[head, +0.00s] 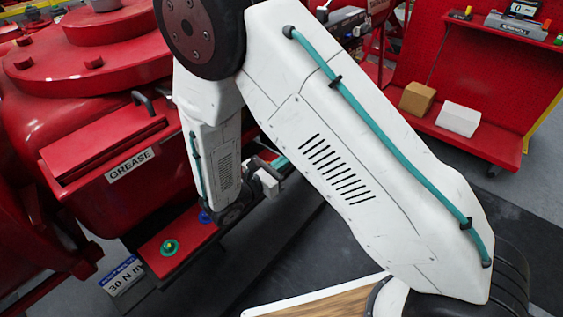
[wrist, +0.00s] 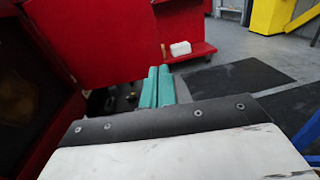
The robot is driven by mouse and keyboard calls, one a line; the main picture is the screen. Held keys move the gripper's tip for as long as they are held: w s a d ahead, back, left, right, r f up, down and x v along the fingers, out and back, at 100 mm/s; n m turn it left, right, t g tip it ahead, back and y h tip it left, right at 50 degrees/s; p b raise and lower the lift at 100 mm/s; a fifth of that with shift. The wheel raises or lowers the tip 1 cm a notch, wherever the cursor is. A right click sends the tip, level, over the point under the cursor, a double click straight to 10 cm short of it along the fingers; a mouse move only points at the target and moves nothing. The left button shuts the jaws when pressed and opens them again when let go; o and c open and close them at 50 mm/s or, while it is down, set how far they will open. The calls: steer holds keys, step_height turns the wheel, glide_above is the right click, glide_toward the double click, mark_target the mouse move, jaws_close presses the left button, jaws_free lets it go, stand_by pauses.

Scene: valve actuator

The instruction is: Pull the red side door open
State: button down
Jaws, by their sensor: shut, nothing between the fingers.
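In the wrist view a flat red panel, which looks like the side door (wrist: 92,42), stands at upper left. It stands at an angle to a dark opening (wrist: 25,75) framed in red at the left. My gripper (wrist: 159,70) has two teal fingers shut together with nothing between them. Its tips show near the panel's lower right edge; I cannot tell whether they touch it. In the head view my white arm hides most of the door area, and only a little teal and red shows beside the wrist.
A red box labelled GREASE (head: 110,150) with a black handle sits on the machine. A red ledge (head: 170,250) carries a green and a blue knob. A red cart (head: 470,140) with a brown box (head: 417,98) and a white box (head: 458,119) stands at right. Dark mats cover open floor.

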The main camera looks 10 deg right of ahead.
steer(key=x, duration=0.9)
steer(key=shift+w+d, duration=0.15)
steer(key=shift+d, duration=0.1)
